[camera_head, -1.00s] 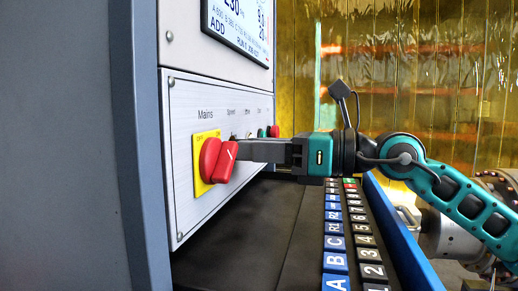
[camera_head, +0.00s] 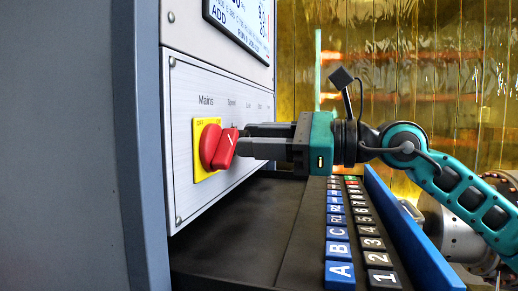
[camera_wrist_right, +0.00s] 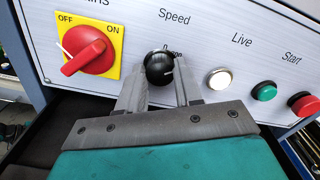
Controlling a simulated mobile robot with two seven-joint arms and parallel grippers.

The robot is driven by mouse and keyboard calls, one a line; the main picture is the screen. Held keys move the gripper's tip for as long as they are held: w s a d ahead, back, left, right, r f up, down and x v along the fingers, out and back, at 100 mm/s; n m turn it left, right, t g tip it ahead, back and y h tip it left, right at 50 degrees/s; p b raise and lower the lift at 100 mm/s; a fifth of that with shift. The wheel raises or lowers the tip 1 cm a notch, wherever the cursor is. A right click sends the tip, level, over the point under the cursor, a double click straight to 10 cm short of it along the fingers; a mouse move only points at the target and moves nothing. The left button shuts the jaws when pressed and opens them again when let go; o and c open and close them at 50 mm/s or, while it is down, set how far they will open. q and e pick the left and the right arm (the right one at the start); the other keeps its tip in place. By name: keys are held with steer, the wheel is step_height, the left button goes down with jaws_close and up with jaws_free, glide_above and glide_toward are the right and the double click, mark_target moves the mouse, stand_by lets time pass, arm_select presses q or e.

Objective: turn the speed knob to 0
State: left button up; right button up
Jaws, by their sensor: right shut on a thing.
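The black speed knob (camera_wrist_right: 159,67) sits on the white panel under the word "Speed" in the right wrist view. A short white mark shows on its lower right part. My right gripper (camera_wrist_right: 160,88) has one finger on each side of the knob and is shut on it. In the head view my right gripper (camera_head: 243,139) reaches in from the right to the panel, its two fingers one above the other. There the knob is hidden behind the fingers and the red mains switch. My left gripper is in neither view.
The red mains switch (camera_wrist_right: 88,50) on its yellow plate is close left of the knob. A white Live button (camera_wrist_right: 219,79), a green button (camera_wrist_right: 264,91) and a red button (camera_wrist_right: 302,103) are to the right. Lettered key rows (camera_head: 338,254) lie below my right arm.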

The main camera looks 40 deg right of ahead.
arm_select(q)
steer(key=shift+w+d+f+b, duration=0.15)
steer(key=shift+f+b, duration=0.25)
steer(key=shift+b, duration=0.2)
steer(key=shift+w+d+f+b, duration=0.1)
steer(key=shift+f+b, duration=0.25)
steer(key=shift+b, duration=0.25)
arm_select(e)
steer(key=shift+f+n, duration=0.1)
steer(key=shift+n, duration=5.1)
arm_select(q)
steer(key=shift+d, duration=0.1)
arm_select(e)
steer(key=o, duration=1)
steer(key=shift+o, duration=0.2)
steer(key=shift+s, duration=0.1)
